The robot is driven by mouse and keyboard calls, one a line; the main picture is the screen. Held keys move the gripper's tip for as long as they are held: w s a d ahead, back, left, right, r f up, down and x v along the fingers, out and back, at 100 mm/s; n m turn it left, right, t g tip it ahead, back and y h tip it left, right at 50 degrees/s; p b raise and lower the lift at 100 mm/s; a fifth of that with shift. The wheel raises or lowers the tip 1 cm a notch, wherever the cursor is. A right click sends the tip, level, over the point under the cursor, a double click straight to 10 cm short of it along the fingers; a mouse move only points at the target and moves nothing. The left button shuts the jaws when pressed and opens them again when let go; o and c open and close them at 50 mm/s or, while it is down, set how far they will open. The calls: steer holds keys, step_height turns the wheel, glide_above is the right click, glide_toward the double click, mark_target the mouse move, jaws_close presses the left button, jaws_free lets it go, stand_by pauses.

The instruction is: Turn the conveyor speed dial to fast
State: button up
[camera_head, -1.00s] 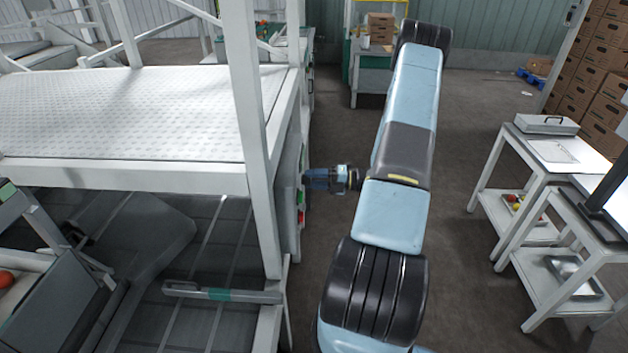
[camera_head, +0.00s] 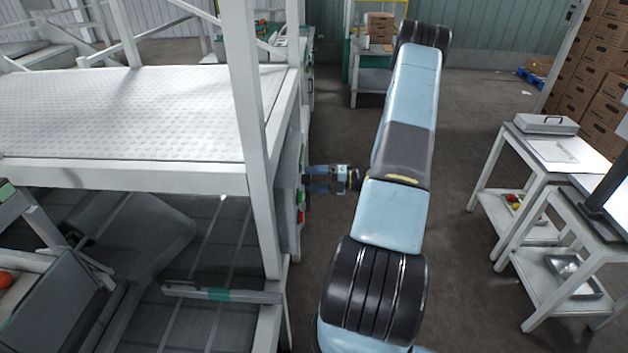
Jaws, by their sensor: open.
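A grey control box (camera_head: 288,205) is fixed to the side of the white platform frame, its face turned to the right and seen almost edge-on. A green button (camera_head: 301,196) and a red button (camera_head: 300,216) stick out from that face. My gripper (camera_head: 308,181) is open and points left at the box face, just above the green button, with its tips close to the face. I cannot tell whether they touch it. The speed dial is not visible; its place at the fingertips is hidden by the gripper and the steep angle.
The white platform (camera_head: 120,120) and its upright post (camera_head: 250,130) stand left of my arm. White tables (camera_head: 545,165) stand at the right, with stacked cartons (camera_head: 595,85) behind. The floor (camera_head: 465,130) between is clear.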

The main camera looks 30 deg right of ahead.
steer(key=v, duration=1.4)
stand_by(0.4)
